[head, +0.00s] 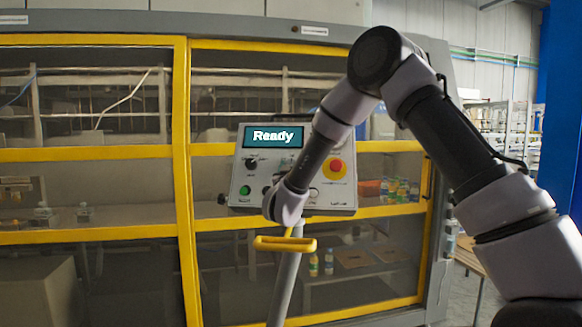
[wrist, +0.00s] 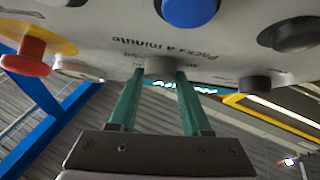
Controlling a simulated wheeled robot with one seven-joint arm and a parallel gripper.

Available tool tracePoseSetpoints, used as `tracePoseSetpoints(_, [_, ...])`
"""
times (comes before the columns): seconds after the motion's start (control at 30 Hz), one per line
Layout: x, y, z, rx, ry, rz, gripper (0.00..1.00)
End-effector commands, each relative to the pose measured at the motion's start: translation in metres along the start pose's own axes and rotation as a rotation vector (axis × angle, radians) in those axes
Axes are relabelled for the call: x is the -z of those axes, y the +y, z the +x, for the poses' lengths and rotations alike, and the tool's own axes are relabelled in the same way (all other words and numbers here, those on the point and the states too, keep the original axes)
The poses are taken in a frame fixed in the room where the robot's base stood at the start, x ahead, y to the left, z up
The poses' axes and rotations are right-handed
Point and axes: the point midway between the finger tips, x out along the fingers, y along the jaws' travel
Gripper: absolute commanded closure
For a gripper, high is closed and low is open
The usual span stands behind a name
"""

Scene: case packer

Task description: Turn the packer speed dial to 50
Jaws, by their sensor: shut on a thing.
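In the head view the control panel (head: 345,194) shows a screen (head: 273,136) reading "Ready". My arm crosses in front of the panel there and hides the dial and the fingers.
A red stop button (head: 336,167) on yellow sits right of my arm. A black knob (head: 251,163) and a green button (head: 245,190) are on the panel's left. A blue button (wrist: 190,10) is close to the dial. A yellow handle (head: 285,243) stands below the panel.

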Motion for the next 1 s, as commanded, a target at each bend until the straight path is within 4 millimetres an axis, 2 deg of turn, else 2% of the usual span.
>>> tracePoseSetpoints(1.0, [0.0041,-0.0082,0.0037,-0.719,-0.045,0.648,1.0])
